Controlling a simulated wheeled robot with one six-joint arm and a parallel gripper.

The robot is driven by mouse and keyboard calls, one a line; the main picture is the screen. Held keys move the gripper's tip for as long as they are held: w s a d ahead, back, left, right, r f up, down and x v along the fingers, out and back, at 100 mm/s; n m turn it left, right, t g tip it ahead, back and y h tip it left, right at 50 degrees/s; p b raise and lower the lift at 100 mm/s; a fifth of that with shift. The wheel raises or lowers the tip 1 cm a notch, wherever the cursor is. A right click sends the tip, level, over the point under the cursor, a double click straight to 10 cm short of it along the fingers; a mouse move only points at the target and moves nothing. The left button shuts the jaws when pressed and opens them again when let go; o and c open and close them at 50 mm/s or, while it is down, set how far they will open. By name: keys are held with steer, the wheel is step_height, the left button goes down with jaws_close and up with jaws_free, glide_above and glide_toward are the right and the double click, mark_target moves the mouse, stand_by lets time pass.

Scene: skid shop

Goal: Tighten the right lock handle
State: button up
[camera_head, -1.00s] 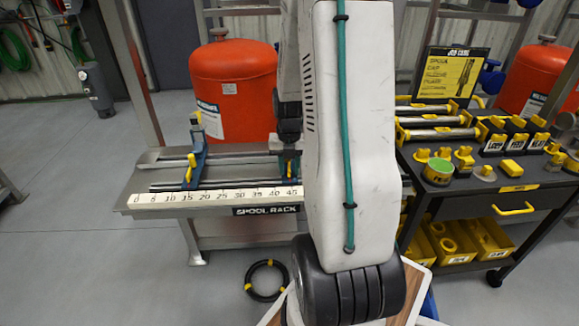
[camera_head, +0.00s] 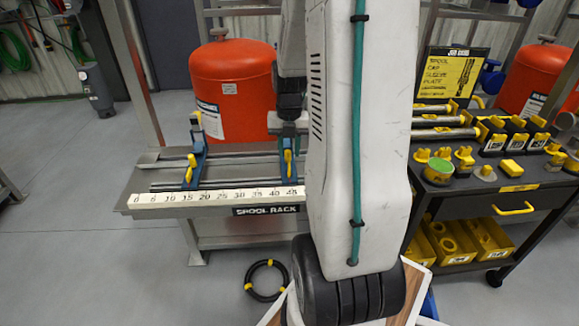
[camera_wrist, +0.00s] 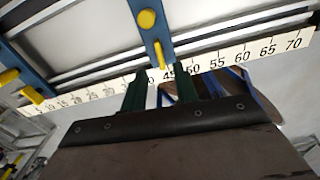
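The right lock handle is a yellow lever (camera_wrist: 158,54) on the right blue clamp (camera_wrist: 140,28) of the spool rack. It also shows in the head view (camera_head: 288,162), close below my dark wrist. A round yellow knob (camera_wrist: 147,19) sits above it on the same clamp. My gripper (camera_wrist: 161,74) has two dark green fingers, spread apart and empty. The lever's lower end lies beyond the fingertips, between them in the picture; I see no contact. The left blue clamp (camera_head: 194,150) has its own yellow handle (camera_head: 191,168).
A white number scale (camera_head: 215,196) runs along the rack's front edge, below bare metal rails (camera_wrist: 95,58). A red tank (camera_head: 234,95) stands behind the rack. A dark cart (camera_head: 490,207) with yellow parts is at the right. A black ring (camera_head: 267,281) lies on the floor.

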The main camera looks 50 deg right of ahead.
steer(key=shift+r, duration=0.15)
steer(key=m, duration=0.4)
steer(key=shift+r, duration=0.25)
steer(key=m, duration=0.2)
steer(key=shift+r+m, duration=0.1)
steer(key=shift+m, duration=0.3)
steer(key=shift+r+m, duration=0.15)
steer(key=shift+m, duration=0.75)
steer(key=m, duration=0.5)
steer(key=shift+r, duration=0.3)
